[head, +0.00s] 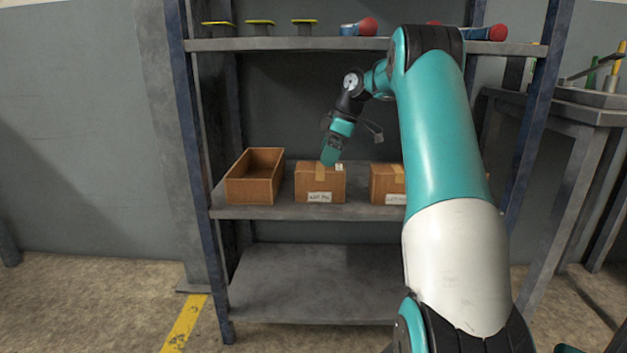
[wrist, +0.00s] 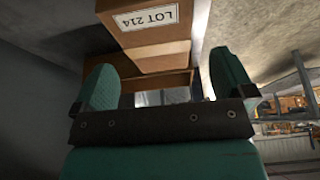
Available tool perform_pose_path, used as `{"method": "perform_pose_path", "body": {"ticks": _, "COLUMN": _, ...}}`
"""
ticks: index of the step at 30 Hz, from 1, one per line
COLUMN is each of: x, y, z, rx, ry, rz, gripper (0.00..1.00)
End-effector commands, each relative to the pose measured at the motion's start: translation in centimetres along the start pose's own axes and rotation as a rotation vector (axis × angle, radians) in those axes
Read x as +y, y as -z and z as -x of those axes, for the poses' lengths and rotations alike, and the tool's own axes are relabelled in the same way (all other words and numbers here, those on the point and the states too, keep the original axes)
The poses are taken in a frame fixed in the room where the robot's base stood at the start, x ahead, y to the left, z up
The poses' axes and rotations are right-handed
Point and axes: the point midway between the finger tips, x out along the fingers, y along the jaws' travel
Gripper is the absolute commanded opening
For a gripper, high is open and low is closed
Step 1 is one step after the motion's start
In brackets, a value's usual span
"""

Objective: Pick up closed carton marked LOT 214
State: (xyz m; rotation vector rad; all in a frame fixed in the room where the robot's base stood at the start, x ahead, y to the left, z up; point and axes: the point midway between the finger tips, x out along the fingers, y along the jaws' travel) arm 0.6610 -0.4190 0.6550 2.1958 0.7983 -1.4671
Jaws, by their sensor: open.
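A brown carton with the label LOT 214 (wrist: 152,50) fills the top of the wrist view, its print upside down. In the head view a closed, taped carton (head: 307,183) stands in the middle of the shelf; its label is too blurred to read surely. My gripper (head: 330,156) is at the top of this middle carton in the head view. In the wrist view my gripper (wrist: 164,80) is open, its two green fingers apart with brown carton surface beyond the gap. Nothing is held. I cannot tell whether the fingers touch the carton.
An open, empty-looking box (head: 237,190) stands left of the middle carton. Another labelled carton (head: 382,182) stands to the right, partly hidden by my arm. The upper shelf (head: 280,45) holds several small items above. The lower shelf (head: 300,285) is bare where visible.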

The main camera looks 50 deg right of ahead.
Motion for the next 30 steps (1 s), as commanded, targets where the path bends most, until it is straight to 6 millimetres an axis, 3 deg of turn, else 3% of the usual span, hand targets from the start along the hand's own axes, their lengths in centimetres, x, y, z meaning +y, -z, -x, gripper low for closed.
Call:
{"method": "perform_pose_path", "body": {"ticks": 8, "x": 0.4, "y": -1.4, "z": -2.1, "rx": 0.000, "ry": -0.005, "rz": -0.017, "gripper": 1.00}}
{"method": "perform_pose_path", "body": {"ticks": 16, "x": 0.5, "y": -1.6, "z": -6.6, "rx": 0.000, "ry": -0.007, "rz": -0.018, "gripper": 1.00}}
{"method": "perform_pose_path", "body": {"ticks": 30, "x": 0.4, "y": -1.1, "z": -6.9, "rx": 0.000, "ry": -0.005, "rz": -0.015, "gripper": 1.00}}
